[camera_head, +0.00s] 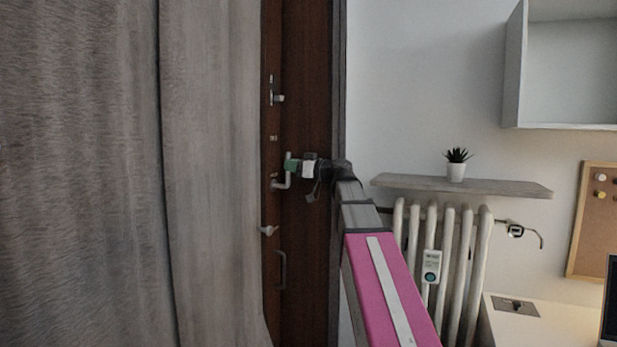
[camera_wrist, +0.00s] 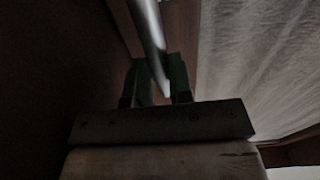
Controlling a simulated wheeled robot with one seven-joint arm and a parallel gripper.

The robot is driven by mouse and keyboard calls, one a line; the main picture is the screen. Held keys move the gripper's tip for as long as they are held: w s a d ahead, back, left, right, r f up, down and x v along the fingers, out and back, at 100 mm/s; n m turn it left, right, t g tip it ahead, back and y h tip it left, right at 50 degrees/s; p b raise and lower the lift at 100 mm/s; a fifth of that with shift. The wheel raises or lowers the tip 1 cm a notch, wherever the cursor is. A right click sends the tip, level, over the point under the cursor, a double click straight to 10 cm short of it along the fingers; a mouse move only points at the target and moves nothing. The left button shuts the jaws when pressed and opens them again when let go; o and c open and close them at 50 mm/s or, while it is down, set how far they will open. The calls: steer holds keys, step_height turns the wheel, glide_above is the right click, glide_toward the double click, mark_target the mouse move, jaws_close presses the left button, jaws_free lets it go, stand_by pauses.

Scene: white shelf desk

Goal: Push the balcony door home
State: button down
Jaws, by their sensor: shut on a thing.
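The balcony door (camera_head: 307,240) is dark brown wood, seen in the head view between the grey curtain and the white wall. Its metal handle (camera_head: 280,184) sits at mid-height on the door's left part. My gripper (camera_head: 290,166), with green fingertips, reaches the handle from the right. In the wrist view my gripper (camera_wrist: 161,85) has its two fingers on either side of the metal handle bar (camera_wrist: 150,35), shut on it. Much of the door is hidden by the curtain, and whether it stands ajar is hard to tell.
A grey curtain (camera_head: 100,170) hangs close on the left. A shelf (camera_head: 500,187) with a potted plant (camera_head: 456,165) is above a white radiator (camera_head: 465,260) at right. A white desk (camera_head: 550,325) is lower right. More hardware (camera_head: 278,98) is on the door.

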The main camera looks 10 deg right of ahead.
steer(key=shift+x, duration=1.25)
steer(key=c, duration=0.7)
jaws_free()
steer(key=shift+f, duration=0.1)
steer(key=shift+d, duration=0.1)
steer(key=shift+v, duration=4.9)
steer(key=shift+s, duration=0.1)
